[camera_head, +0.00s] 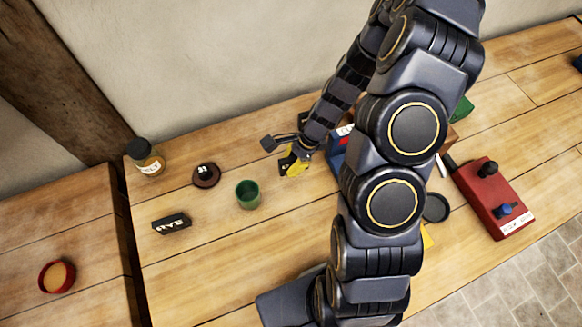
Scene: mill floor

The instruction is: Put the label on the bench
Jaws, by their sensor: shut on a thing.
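My gripper (289,150) is over the back middle of the wooden bench (225,275), reaching down from the upper right. It is shut on a small yellow and black piece (293,162), partly hidden by the fingers. I cannot tell from its face whether this piece is the label, nor whether it touches the bench top. A black block with white letters (171,223), seemingly "RYE", lies on the bench at the left, apart from my gripper.
A green cup (247,194), a dark round disc (206,175) and a lidded jar (147,158) stand left of my gripper. A red box with knobs (492,197) is at the right. A blue thing (337,156) is close beside my gripper. The front left bench is clear.

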